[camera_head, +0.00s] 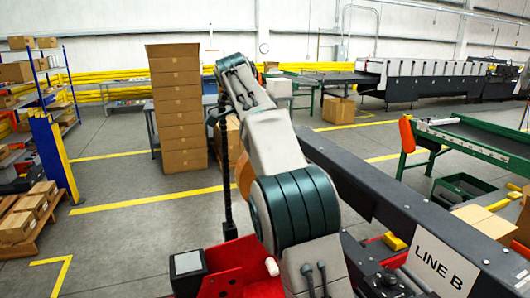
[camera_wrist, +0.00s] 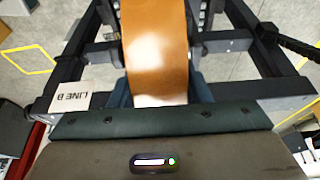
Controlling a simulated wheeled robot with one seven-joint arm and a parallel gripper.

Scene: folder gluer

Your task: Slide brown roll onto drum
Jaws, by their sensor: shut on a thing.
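The brown roll (camera_wrist: 156,45) shows in the wrist view as a glossy orange-brown band running up from my gripper (camera_wrist: 160,96). My gripper is shut on it; blue-grey finger parts show at both sides of its near end. In the head view only a small orange-brown piece (camera_head: 243,175), which looks like the roll, shows at the left of my arm. The arm hides the rest of it and my gripper there. I cannot make out the drum in either view.
A dark machine beam with a LINE B sign (camera_head: 437,264) runs along the right of my arm; the sign also shows in the wrist view (camera_wrist: 70,97). Dark frame bars (camera_wrist: 228,42) lie around the roll. Stacked boxes (camera_head: 180,105) stand behind left.

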